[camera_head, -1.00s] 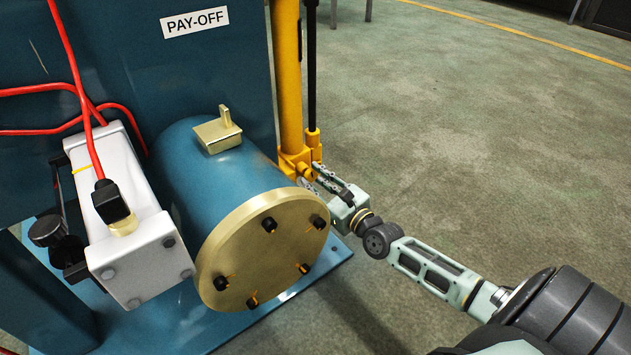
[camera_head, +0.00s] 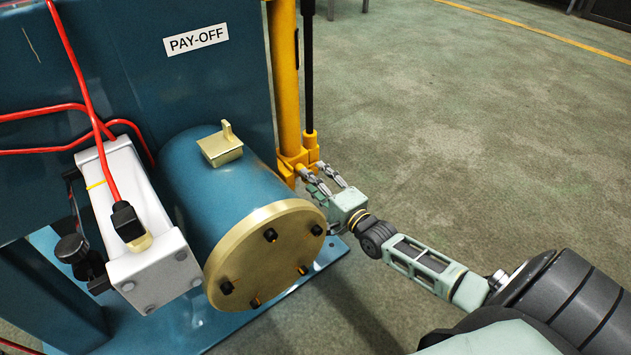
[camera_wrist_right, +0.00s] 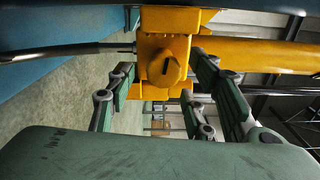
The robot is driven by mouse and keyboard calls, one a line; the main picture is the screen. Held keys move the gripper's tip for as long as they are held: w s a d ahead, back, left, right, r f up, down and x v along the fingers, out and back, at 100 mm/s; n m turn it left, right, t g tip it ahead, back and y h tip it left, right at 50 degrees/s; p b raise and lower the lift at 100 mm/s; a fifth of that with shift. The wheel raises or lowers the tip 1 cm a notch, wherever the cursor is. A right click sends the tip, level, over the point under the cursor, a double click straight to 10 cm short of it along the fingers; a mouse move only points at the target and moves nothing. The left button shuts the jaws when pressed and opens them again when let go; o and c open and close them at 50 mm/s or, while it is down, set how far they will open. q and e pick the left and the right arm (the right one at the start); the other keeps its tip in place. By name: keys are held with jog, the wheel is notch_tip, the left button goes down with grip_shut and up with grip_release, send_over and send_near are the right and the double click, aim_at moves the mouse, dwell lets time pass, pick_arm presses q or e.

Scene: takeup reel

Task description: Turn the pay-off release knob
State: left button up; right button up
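The release knob (camera_wrist_right: 165,67) is yellow-orange with a dark slot mark, on a yellow block in the right wrist view. In the head view the yellow block (camera_head: 292,164) sits at the foot of the yellow post, and I cannot make out the knob clearly there. My right gripper (camera_head: 312,170) is open in front of the block. The left gripper is not in view.
A blue cylinder (camera_head: 215,195) with a brass end plate (camera_head: 266,257) stands just left of my right gripper. A white box (camera_head: 143,235) with red cables is further left. The PAY-OFF label (camera_head: 196,40) is on the blue panel. The floor to the right is clear.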

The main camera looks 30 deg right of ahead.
jog(key=shift+a, duration=0.15)
jog(key=s+p, duration=0.1)
jog(key=s, duration=0.2)
jog(key=s+p, duration=0.2)
jog(key=s, duration=0.1)
jog(key=shift+d, duration=0.2)
dwell(0.4)
jog(key=s, duration=1.2)
jog(key=shift+d, duration=0.45)
